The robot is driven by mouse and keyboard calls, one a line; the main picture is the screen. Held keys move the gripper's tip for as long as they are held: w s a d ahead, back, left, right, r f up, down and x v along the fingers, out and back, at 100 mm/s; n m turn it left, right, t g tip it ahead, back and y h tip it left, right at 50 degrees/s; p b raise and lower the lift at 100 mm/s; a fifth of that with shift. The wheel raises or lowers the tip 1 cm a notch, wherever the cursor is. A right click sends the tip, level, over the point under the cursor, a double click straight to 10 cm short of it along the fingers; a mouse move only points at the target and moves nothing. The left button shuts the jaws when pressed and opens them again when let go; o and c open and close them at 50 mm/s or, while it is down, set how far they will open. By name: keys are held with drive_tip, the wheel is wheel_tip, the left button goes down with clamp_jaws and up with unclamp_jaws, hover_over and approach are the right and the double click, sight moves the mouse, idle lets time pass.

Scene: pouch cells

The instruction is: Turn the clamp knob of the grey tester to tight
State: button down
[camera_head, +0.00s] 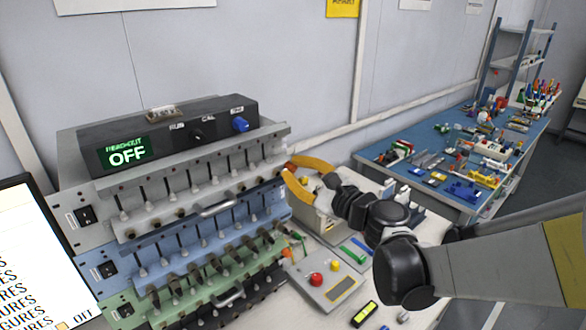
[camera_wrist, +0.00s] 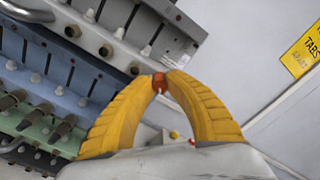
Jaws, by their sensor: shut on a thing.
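The grey tester (camera_head: 200,203) is the top tier of a stepped rack, with a row of dark-stemmed levers and round sockets along it. Its orange-red clamp knob (camera_wrist: 160,82) sits at the tester's right end. My gripper (camera_head: 289,169) reaches in from the right with two curved yellow fingers. In the wrist view the fingertips are closed on the knob from both sides. The fingers cover most of the knob, so its turn position cannot be told. The grey tester also shows at the upper left in the wrist view (camera_wrist: 150,30).
A blue tester (camera_head: 205,248) and a green tester (camera_head: 140,305) sit below the grey one. A black readout box (camera_head: 170,135) showing "OFF" stands on top. A panel with red and yellow buttons (camera_head: 330,285) lies under my gripper. A cluttered blue table (camera_head: 430,150) stands behind.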

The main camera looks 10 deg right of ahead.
drive_tip(key=m, duration=0.5)
idle(0.5)
drive_tip(key=c, duration=1.3)
unclamp_jaws()
drive_tip(key=v, duration=1.2)
